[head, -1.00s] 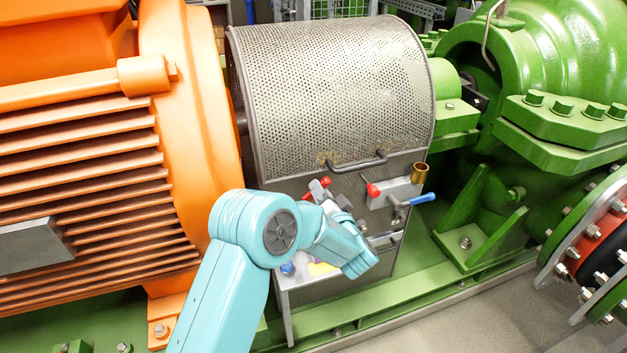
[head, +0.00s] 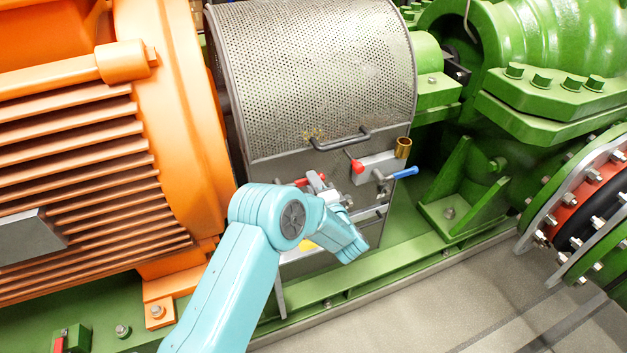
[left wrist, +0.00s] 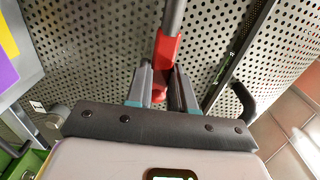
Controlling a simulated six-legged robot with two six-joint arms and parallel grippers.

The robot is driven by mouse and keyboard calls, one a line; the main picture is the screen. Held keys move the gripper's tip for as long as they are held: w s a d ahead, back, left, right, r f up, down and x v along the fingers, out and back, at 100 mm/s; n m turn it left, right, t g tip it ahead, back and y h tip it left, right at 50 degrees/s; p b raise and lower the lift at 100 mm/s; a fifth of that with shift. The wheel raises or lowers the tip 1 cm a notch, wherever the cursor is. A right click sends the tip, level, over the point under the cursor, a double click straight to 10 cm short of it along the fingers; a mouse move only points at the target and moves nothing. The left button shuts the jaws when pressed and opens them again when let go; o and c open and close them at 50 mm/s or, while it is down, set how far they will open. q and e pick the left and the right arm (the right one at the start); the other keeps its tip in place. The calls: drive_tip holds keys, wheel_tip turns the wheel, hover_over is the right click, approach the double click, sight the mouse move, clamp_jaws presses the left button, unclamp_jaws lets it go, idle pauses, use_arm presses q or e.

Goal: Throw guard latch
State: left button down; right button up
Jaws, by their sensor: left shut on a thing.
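The perforated metal guard (head: 315,75) stands between the orange and green machines, with a dark bar handle (head: 340,140) on its front. A red-gripped latch lever (head: 314,181) is on the front below that handle. My left gripper (head: 330,187) is at this lever, partly hidden by its own wrist. In the left wrist view my left gripper (left wrist: 162,88) is shut on the red grip of the latch lever (left wrist: 166,52), one finger on each side. The lever's grey shaft runs up out of that view. My right gripper is not in view.
Right of the lever are a red knob (head: 358,166), a blue-handled lever (head: 405,172) and a brass cup (head: 403,147). The orange motor (head: 180,110) is close on the left. A green flanged pump (head: 550,100) stands at the right. The floor (head: 470,290) in front is clear.

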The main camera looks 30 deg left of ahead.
use_arm(q)
drive_tip(key=shift+f, duration=0.15)
idle(0.3)
drive_tip(key=c, duration=1)
unclamp_jaws()
drive_tip(key=shift+o, duration=0.2)
drive_tip(key=v, duration=1.6)
drive_tip(key=shift+s, duration=0.15)
